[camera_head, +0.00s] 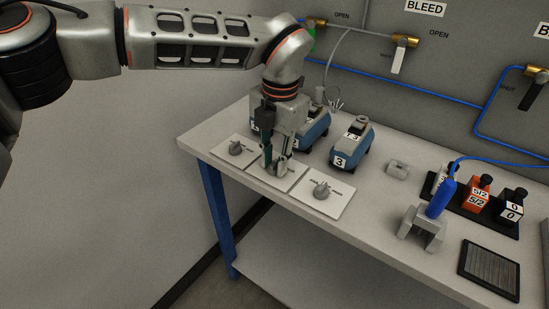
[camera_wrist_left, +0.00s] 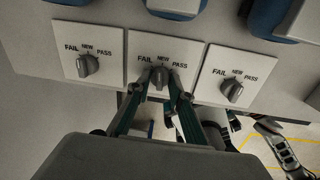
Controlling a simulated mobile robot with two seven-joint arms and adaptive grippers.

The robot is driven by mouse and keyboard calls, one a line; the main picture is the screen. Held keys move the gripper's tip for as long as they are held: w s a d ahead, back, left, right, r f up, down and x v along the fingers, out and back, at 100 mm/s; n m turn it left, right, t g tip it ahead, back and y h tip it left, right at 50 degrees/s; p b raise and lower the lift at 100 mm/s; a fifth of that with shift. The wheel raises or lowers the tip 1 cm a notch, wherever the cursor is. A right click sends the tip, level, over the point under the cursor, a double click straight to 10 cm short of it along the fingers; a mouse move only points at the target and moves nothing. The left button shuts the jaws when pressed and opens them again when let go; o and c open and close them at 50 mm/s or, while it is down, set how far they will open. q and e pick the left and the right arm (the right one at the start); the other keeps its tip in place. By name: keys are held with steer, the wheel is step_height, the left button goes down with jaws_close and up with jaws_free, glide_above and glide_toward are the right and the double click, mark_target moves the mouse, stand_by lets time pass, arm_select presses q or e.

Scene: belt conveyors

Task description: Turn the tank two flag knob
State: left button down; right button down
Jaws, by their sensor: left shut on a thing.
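Three white panels with grey flag knobs lie in a row at the table's front left edge. The wrist view shows FAIL, NEW and PASS printed on each. The tank two flag knob (camera_wrist_left: 158,78) is on the middle panel (camera_wrist_left: 139,42), and its upper end is near NEW. My left gripper (camera_head: 275,166) reaches down onto the middle panel (camera_head: 292,180). In the left wrist view its two fingers (camera_wrist_left: 157,84) are closed on the sides of this knob. In the head view the gripper largely hides the knob. My right gripper is not in view.
The neighbouring knobs (camera_head: 235,148) and (camera_head: 321,190) stand close on either side. Blue-grey tanks, one marked 3 (camera_head: 350,147), stand behind the panels. A blue cylinder (camera_head: 440,198) in a grey holder (camera_head: 421,229) and a dark grille (camera_head: 489,270) are at the right.

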arm_select(q)
steer(key=shift+r+n+p, duration=0.3)
steer(key=shift+n+p, duration=0.4)
steer(key=shift+n, duration=0.1)
steer(key=shift+n+p, duration=0.7)
steer(key=shift+n, duration=0.2)
steer(key=shift+f+n+p, duration=0.1)
steer(key=shift+n+p, duration=0.2)
steer(key=shift+n, duration=0.1)
steer(key=n+p, duration=0.1)
steer(key=n, duration=0.1)
steer(key=shift+f+n+g+p, duration=0.15)
steer(key=shift+n+g+p, duration=0.15)
steer(key=shift+n, duration=0.1)
steer(key=shift+f+n, duration=0.1)
steer(key=shift+n, duration=0.5)
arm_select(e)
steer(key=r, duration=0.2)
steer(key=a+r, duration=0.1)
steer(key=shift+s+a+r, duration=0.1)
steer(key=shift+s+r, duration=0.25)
arm_select(q)
steer(key=shift+p, duration=0.3)
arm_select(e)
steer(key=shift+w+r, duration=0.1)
arm_select(q)
steer(key=c, duration=1.8)
jaws_free()
